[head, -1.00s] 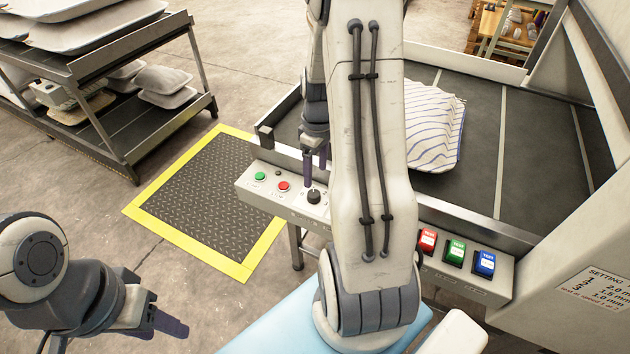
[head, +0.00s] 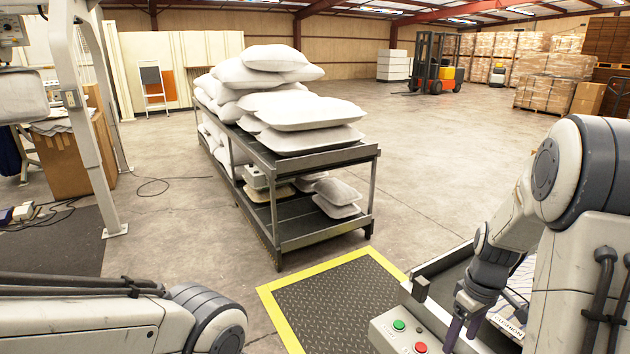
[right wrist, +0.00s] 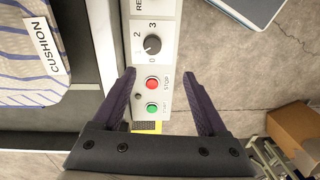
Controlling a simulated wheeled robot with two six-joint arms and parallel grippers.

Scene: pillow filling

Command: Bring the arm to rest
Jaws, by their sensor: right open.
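My right gripper (head: 462,336) is at the lower right of the head view, pointing down by the control panel (head: 383,330). In the right wrist view its two dark fingers (right wrist: 158,72) are spread with nothing between them. The panel's black dial (right wrist: 152,44), red stop button (right wrist: 152,84) and green start button (right wrist: 152,107) show between and just past the fingertips. I cannot tell how high the fingers are above the panel. My left arm crosses the lower left of the head view, and its gripper is out of frame.
A striped cushion (right wrist: 25,55) with a "CUSHION" label lies beside the panel. A rack (head: 300,160) with several white pillows stands beyond the yellow-edged floor mat (head: 335,305). A forklift (head: 437,75) is far back. Open floor lies right of the rack.

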